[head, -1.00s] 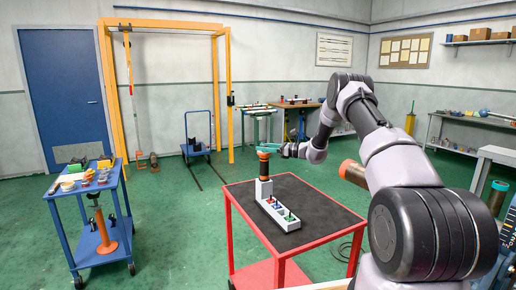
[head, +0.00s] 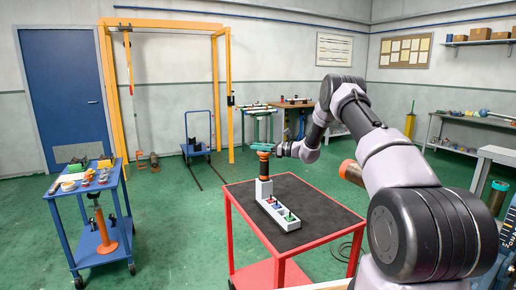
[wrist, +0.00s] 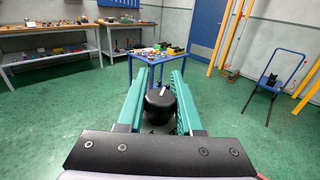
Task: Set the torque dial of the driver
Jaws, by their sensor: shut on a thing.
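The driver (head: 264,171) stands upright in the tall end of a pale grey block (head: 264,189) on the red cart. It has a dark body and an orange collar near its top. My gripper (head: 262,148), with teal fingers, is at the driver's top end. In the wrist view, a black round dial (wrist: 160,104) with a white mark on its top sits between the two fingers. The fingers are shut on it. The driver's body below the dial is hidden in the wrist view, and I see no readable scale.
The block's low part holds several coloured pieces (head: 281,211). The cart's black top (head: 319,212) is otherwise mostly clear. A blue cart (head: 68,197) with small items stands to the left. A yellow frame (head: 229,90) and a blue trolley (head: 196,148) stand behind.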

